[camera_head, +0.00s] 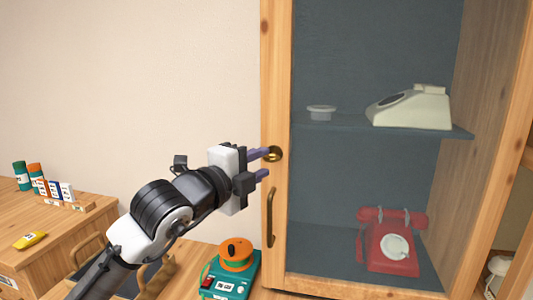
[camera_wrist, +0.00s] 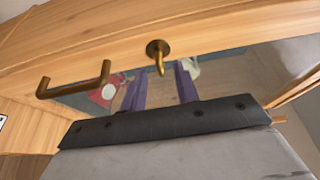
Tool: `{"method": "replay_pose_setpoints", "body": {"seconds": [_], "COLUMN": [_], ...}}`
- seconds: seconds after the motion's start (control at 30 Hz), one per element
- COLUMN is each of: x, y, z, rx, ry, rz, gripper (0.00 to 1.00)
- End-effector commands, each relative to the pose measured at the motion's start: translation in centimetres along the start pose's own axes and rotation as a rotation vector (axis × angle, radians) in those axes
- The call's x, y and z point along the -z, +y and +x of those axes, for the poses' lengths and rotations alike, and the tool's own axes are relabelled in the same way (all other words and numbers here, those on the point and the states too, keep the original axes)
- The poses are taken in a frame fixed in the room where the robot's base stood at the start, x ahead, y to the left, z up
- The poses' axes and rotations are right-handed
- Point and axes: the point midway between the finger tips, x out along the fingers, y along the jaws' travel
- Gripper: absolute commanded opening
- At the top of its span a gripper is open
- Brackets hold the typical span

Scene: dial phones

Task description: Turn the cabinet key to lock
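The brass cabinet key (camera_head: 273,153) sits in a round brass plate on the left upright of the wooden cabinet door (camera_head: 275,80). In the wrist view the key (camera_wrist: 159,66) sticks out from its plate, just ahead of the gap between my fingertips. My gripper (camera_head: 266,164) points at the door with its two purple fingers apart. In the wrist view my gripper (camera_wrist: 160,75) is open and empty, with one finger to each side of the key's line. I see no finger touching the key. The exact depth gap is hard to tell.
A brass door handle (camera_head: 270,218) is below the key. Behind the door pane are a cream phone (camera_head: 412,107), a small grey dish (camera_head: 321,112) and a red phone (camera_head: 390,242). A teal device with an orange spool (camera_head: 236,256) stands below my arm.

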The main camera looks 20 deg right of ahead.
Motion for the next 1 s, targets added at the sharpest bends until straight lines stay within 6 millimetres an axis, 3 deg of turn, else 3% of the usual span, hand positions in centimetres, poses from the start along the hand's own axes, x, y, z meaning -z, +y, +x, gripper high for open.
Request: {"method": "replay_pose_setpoints", "body": {"seconds": [0.2, 0.57, 0.8, 1.0], "x": [0.0, 0.0, 0.0, 0.0], "y": [-0.1, 0.0, 0.0, 0.0], "z": [2.5, 3.0, 3.0, 3.0], "rx": [0.0, 0.001, 0.001, 0.002], "ry": [0.001, 0.0, 0.0, 0.0], "rz": [0.0, 0.0, 0.0, -0.001], "gripper": [0.31, 0.31, 0.0, 0.0]}}
